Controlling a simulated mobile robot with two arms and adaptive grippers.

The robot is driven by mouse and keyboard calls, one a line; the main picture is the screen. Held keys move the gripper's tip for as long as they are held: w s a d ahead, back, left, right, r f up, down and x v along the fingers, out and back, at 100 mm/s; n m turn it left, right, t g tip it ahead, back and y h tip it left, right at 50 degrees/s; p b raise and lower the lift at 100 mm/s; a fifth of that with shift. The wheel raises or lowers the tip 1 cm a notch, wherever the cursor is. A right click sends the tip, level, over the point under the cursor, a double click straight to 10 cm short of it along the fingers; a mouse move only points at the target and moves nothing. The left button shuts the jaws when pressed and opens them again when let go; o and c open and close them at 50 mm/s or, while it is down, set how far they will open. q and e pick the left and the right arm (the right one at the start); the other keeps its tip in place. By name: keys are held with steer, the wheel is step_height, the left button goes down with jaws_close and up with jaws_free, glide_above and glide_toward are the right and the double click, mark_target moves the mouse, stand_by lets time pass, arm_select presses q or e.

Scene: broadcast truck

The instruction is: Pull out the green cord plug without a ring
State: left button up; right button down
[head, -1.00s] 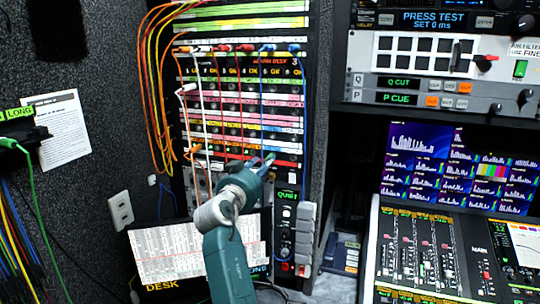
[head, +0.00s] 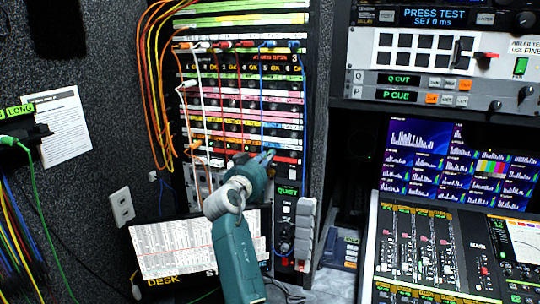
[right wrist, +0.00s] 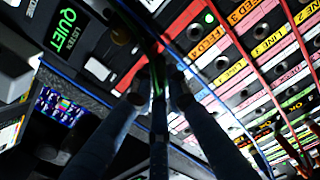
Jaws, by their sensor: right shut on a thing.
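My right gripper (head: 266,157) is at the lower right of the patch panel (head: 303,100), in front of its bottom rows. In the right wrist view its two fingers (right wrist: 159,84) are shut on a slim dark plug (right wrist: 157,110) with a little green near its tip. The fingers hide part of it, and I cannot tell whether it is still in a socket. A green cord (head: 35,190) hangs from a black holder marked LONG at the far left. My left gripper is not in view.
Orange and yellow cords (head: 150,90) loop down the panel's left side. Red, white and blue cords hang across its front. A lit QUIET unit (head: 287,190) stands just below right, beside a DESK screen (head: 165,250). A mixing console (head: 430,250) is at right.

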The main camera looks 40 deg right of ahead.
steer(key=shift+b+v, duration=0.3)
steer(key=shift+v, duration=1.2)
stand_by(1.2)
steer(key=shift+a, duration=0.1)
steer(key=b+v, duration=0.1)
steer(key=v, duration=0.2)
steer(key=shift+s+a+b, duration=0.1)
steer(key=shift+a+b, duration=0.1)
steer(key=shift+b, duration=0.15)
stand_by(0.5)
steer(key=shift+b+v, duration=0.5)
steer(key=shift+v, duration=1)
